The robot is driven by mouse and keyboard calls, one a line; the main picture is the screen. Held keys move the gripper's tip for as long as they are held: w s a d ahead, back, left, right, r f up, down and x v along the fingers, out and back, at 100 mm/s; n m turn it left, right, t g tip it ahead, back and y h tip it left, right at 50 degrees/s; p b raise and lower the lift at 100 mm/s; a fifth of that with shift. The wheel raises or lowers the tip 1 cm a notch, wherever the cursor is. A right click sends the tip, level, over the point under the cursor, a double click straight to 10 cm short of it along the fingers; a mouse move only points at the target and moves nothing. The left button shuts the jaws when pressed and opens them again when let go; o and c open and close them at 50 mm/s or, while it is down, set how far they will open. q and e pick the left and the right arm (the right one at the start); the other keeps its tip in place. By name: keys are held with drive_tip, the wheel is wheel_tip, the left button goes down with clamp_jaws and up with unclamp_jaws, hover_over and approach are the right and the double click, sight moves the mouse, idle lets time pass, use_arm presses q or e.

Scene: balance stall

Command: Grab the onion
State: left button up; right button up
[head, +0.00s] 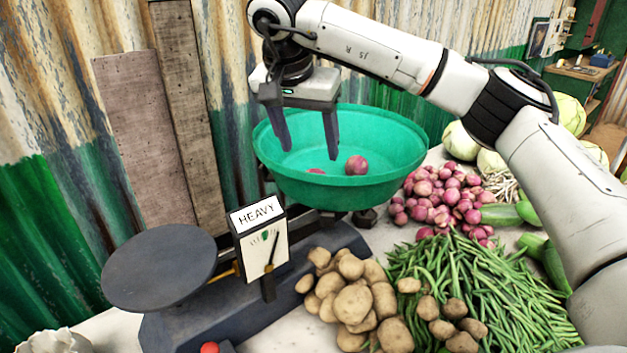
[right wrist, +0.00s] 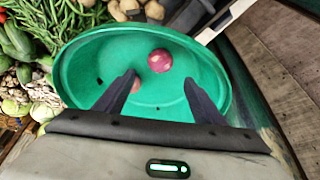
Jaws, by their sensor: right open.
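Two red onions lie in the green bowl (head: 400,178) of the balance. In the right wrist view the larger onion (right wrist: 160,61) lies beyond the gap between the fingers, and the other onion (right wrist: 136,84) is partly behind the left finger in the picture. My right gripper (head: 308,154) is open and empty, pointing down over the bowl, with both onions outside its grip. My left gripper is not in view.
A heap of onions (head: 440,199) lies right of the bowl. Potatoes (head: 352,300) and green beans (head: 470,275) lie in front. The balance has an empty dark pan (head: 160,266) and a "HEAVY" dial (head: 262,240). A corrugated wall stands close behind.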

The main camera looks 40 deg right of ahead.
drive_tip(key=x, duration=0.8)
drive_tip(key=shift+s+a+f+p, duration=0.15)
drive_tip(key=shift+s+f+p, duration=0.05)
drive_tip(key=shift+f+p, duration=0.1)
drive_tip(key=shift+r, duration=0.1)
drive_tip(key=c, duration=1.1)
wheel_tip(320, 180, up, 10)
drive_tip(key=shift+f, duration=0.1)
drive_tip(key=shift+c, duration=0.2)
wheel_tip(320, 180, up, 6)
drive_tip(key=p, duration=0.5)
drive_tip(key=shift+p, duration=0.35)
